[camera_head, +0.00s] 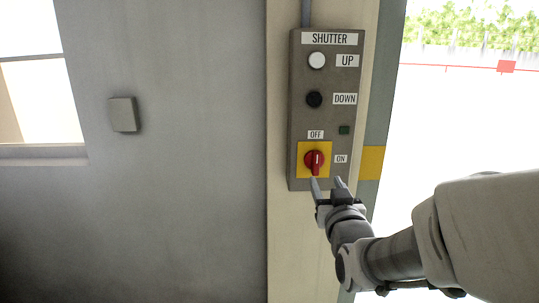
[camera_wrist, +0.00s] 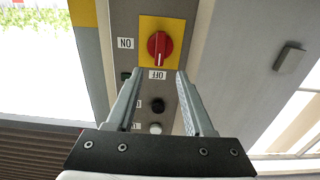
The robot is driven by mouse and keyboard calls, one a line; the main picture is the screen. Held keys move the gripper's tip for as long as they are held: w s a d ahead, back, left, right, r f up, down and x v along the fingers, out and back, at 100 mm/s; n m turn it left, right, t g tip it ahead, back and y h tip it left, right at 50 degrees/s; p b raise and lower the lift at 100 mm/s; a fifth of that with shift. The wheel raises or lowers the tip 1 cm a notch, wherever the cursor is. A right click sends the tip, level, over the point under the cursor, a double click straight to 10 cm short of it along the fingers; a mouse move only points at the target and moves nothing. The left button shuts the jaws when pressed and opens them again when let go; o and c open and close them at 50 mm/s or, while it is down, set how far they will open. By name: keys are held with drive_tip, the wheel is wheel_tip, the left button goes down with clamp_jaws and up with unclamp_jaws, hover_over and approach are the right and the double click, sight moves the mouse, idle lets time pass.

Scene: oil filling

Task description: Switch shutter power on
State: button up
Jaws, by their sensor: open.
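The grey shutter control box (camera_head: 326,70) is mounted on a post. Near its bottom is a red rotary switch (camera_head: 314,162) on a yellow plate (camera_head: 304,174), with OFF above it and ON to its right. The switch handle stands vertical, in line with OFF. My gripper (camera_head: 326,181) is open and empty, its fingertips just below the switch in the head view. In the wrist view, where the box appears upside down, the red switch (camera_wrist: 159,46) is beyond the gap between the fingers (camera_wrist: 161,74), seemingly untouched.
A white UP button (camera_head: 317,61), a black DOWN button (camera_head: 314,99) and a dark green indicator (camera_head: 344,130) are above the switch. A small grey wall box (camera_head: 124,114) is far left. A bright open doorway lies to the right of the post.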

sight(317, 163)
drive_tip(key=w, duration=0.9)
drive_tip(key=shift+w, duration=0.4)
clamp_jaws()
